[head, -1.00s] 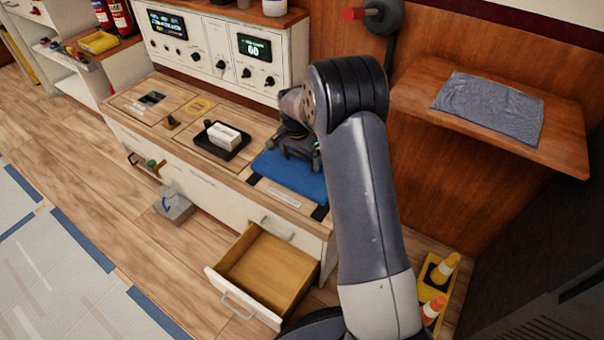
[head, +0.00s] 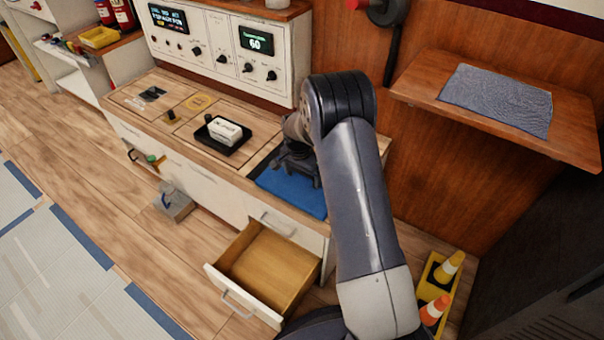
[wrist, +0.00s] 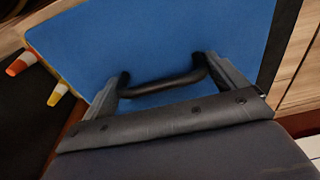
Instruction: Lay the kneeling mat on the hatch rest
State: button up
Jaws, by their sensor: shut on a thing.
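The kneeling mat (head: 284,193) is a flat blue sheet at the right end of the low wooden counter. It also shows in the wrist view (wrist: 190,45), where it fills much of the picture. My gripper (head: 294,176) is over the mat, shut on it. In the wrist view a dark bar spans between my gripper's fingers (wrist: 162,84) against the blue. The hatch rest seems to be the counter's right end with black strips and a label, now largely hidden under the mat. I cannot tell whether the mat touches it.
A black tray with a white block (head: 225,131) stands left of the mat. An open drawer (head: 267,268) juts out below. A grey cloth (head: 497,98) lies on the wooden shelf at right.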

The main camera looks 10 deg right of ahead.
aim_at(299, 183)
jog(key=o, duration=0.8)
jog(key=shift+f, duration=0.1)
notch_tip(299, 183, up, 12)
jog(key=s+a+p, duration=0.1)
jog(key=p, duration=0.2)
